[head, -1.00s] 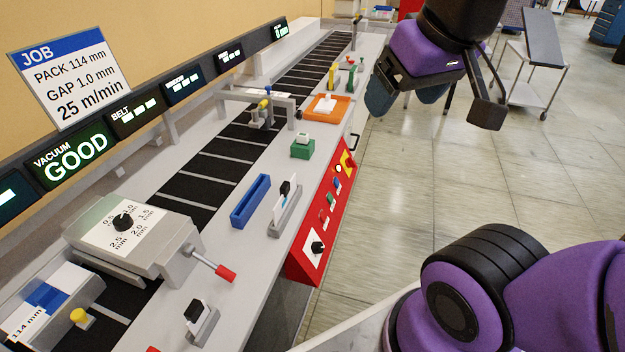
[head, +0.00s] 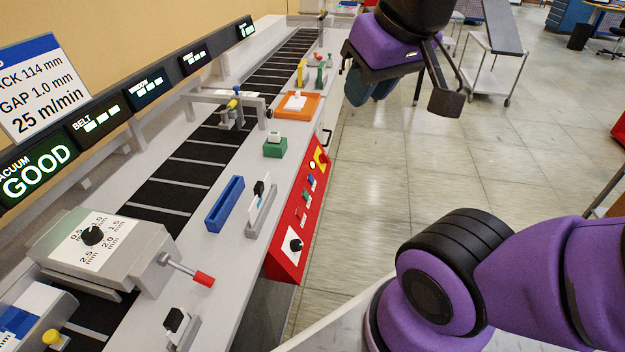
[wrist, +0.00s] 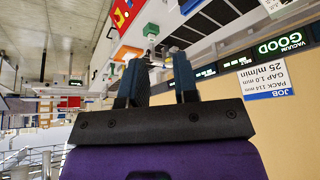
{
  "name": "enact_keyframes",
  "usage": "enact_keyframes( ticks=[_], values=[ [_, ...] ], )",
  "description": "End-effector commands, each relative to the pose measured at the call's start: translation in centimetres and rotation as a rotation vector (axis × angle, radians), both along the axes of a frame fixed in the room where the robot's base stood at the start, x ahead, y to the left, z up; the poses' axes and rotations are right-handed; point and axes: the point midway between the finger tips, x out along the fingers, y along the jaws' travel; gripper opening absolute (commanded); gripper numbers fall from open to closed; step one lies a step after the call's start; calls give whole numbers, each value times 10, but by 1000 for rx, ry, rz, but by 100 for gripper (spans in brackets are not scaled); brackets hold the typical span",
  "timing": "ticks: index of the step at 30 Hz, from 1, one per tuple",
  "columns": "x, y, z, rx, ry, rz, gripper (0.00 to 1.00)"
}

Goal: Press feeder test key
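No key bears a readable feeder test label, so I cannot tell which one it is. Candidates in the head view are a white key on a green block (head: 275,146), a black-topped rocker key (head: 259,189) in a grey holder, a similar black-topped key (head: 175,321) at the bottom, and small buttons on the red panel (head: 289,250). The feeder unit with a gap dial (head: 92,236) stands at lower left. My gripper (head: 368,92) hangs right of the machine, over the floor. In the wrist view my gripper (wrist: 158,78) has its two fingers apart and nothing between them.
The dark belt (head: 180,185) runs along the machine under a grey bridge (head: 228,97). A red-tipped lever (head: 203,279) sticks out toward the aisle. A blue tray (head: 225,204) and an orange tray (head: 312,106) lie on the deck.

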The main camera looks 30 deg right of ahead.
Motion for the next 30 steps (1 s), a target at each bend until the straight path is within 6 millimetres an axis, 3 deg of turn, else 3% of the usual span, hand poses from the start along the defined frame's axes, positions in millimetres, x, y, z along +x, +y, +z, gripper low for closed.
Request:
enact_keyframes(
  ticks=[1,3,30],
  values=[
    [0,0,0,0,0,0,16],
    [0,0,0,0,0,0,0],
    [0,0,0,0,0,0,0]
  ],
)
